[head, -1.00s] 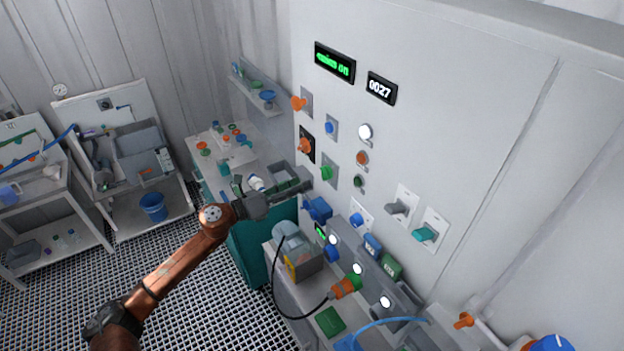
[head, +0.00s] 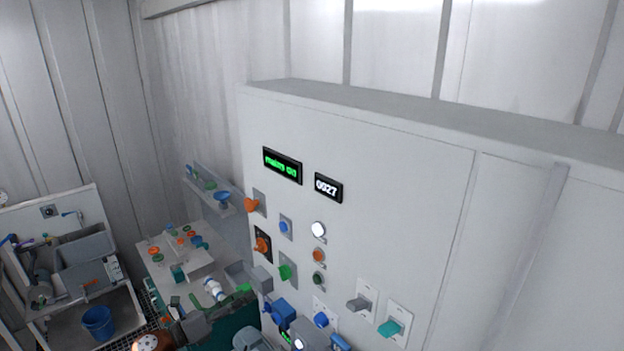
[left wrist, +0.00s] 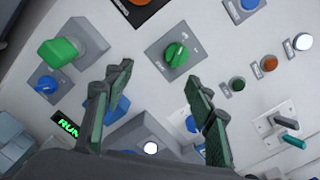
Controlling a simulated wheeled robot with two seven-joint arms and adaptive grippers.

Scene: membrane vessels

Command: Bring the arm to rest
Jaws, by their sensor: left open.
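My left gripper (head: 228,308) shows at the bottom left of the head view, in front of the control panel (head: 400,190). Most of its arm is below the frame; only a bit of my copper-coloured joint shows. In the left wrist view the two dark green fingers (left wrist: 160,88) are spread apart with nothing between them. They face the panel. A green knob (left wrist: 176,55) on a grey plate appears beyond the gap, apart from the fingers. My right gripper is in neither view.
The panel carries a green-lit display (head: 282,165), a counter reading 0027 (head: 328,187), and several knobs and switches. A bench with small coloured parts (head: 160,262) stands left of it. A sink unit with a blue bucket (head: 98,322) is at far left.

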